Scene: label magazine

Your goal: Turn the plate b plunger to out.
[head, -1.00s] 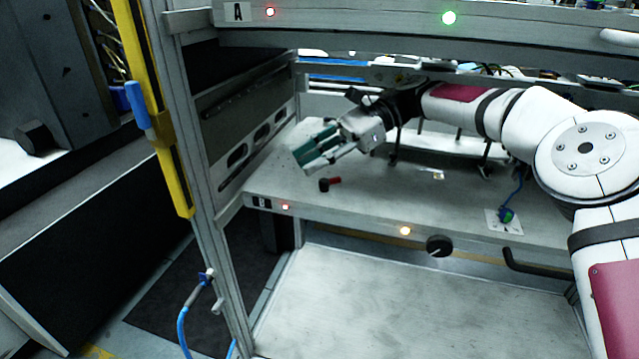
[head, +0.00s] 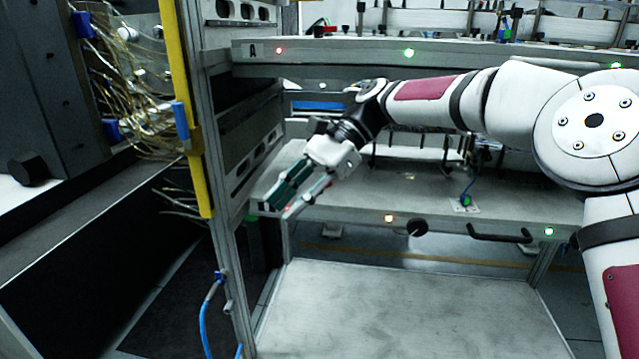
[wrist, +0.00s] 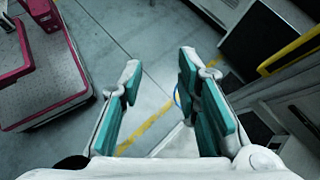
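The lower plate (head: 345,212) has a front edge with an amber light, a green light and a bar handle. A round black knob (head: 417,228) with a small pale mark sits on that edge, right of the amber light; it looks like the plate b plunger. Which way its mark points is too small to tell. My gripper (head: 283,206) hangs at the left end of this plate, well left of the knob and apart from it, and hides the plate's B label. In the wrist view my gripper (wrist: 160,72) has its teal-padded fingers spread, with nothing between them.
A bar handle (head: 500,233) is right of the knob. A yellow post (head: 188,110) and a grey frame upright stand at left. Space before the knob looks clear.

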